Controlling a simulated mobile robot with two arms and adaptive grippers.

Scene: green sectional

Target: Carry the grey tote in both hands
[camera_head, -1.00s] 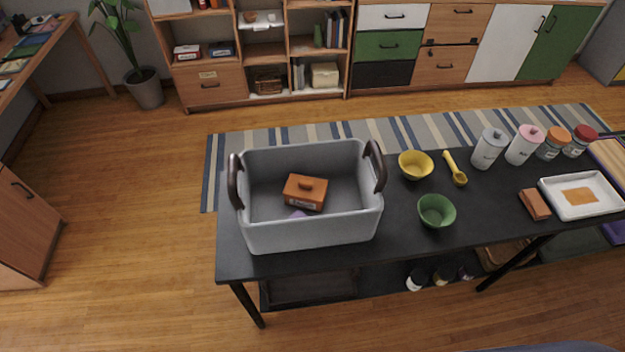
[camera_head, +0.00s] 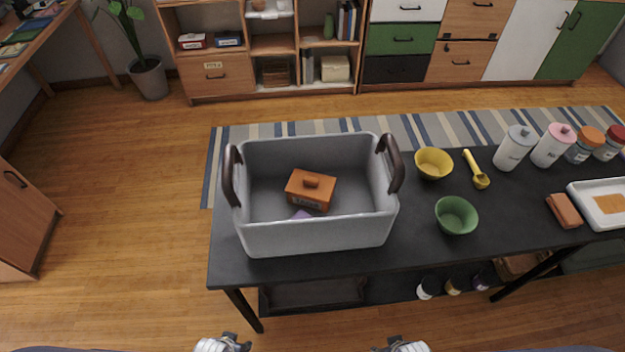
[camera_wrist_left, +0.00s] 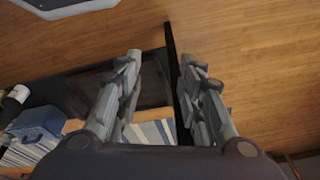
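The grey tote (camera_head: 315,234) stands upright on the left end of the black table (camera_head: 480,215). It has a dark handle on its left side (camera_head: 232,176) and another on its right side (camera_head: 392,163). Inside it are an orange-brown box with a knob (camera_head: 311,190) and a small purple item (camera_head: 302,214). My left gripper (camera_head: 236,341) is low at the bottom edge of the head view, in front of the table. In the left wrist view its fingers (camera_wrist_left: 160,65) are apart with nothing between them. My right gripper (camera_head: 394,343) is only partly visible at the bottom edge, apart from the tote.
Right of the tote are a yellow bowl (camera_head: 433,163), a green bowl (camera_head: 456,215), a yellow scoop (camera_head: 476,170), several jars and a white tray (camera_head: 600,204). Bottles stand on the lower shelf. The wooden floor (camera_head: 120,200) left of the table is clear.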

